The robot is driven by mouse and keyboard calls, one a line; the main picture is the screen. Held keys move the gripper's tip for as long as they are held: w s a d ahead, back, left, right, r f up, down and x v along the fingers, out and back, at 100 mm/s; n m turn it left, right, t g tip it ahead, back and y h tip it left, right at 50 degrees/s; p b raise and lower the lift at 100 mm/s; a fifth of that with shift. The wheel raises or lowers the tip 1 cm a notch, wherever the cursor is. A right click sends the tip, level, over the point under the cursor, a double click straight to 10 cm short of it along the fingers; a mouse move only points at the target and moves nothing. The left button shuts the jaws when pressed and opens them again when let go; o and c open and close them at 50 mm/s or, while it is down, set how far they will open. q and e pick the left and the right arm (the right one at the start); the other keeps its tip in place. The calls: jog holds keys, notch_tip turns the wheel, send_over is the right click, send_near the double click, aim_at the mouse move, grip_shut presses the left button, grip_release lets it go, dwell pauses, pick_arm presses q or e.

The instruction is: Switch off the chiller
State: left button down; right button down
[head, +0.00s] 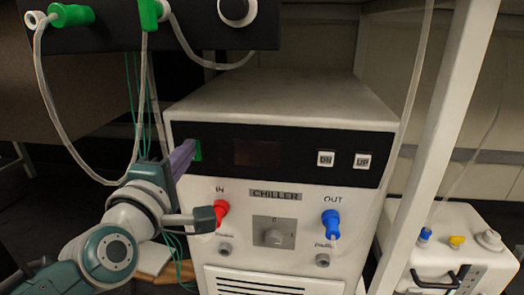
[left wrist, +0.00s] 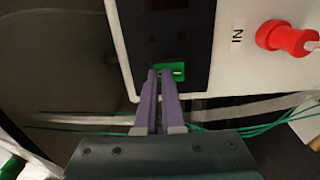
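The chiller (head: 285,105) is a white box with a black front panel and a "CHILLER" label. Its small green switch (head: 198,150) is at the left end of that panel; it also shows in the left wrist view (left wrist: 178,71). My left gripper (head: 190,150) has purple fingers that lie close together, shut with nothing between them. In the left wrist view the fingertips (left wrist: 160,74) are right at the switch and cover part of it. I cannot tell whether they touch it. The display window (head: 257,153) looks dark. My right gripper is not in view.
Tubes hang at the left from a dark unit above. A pale post (head: 436,130) and a white container (head: 460,245) stand to the right.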

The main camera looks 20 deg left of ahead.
pick_arm(q)
jog(key=shift+w+r, duration=0.1)
jog(key=shift+r, duration=0.1)
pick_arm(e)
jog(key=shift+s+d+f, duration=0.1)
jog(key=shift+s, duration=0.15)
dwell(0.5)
pick_arm(q)
jog(key=shift+r, duration=0.1)
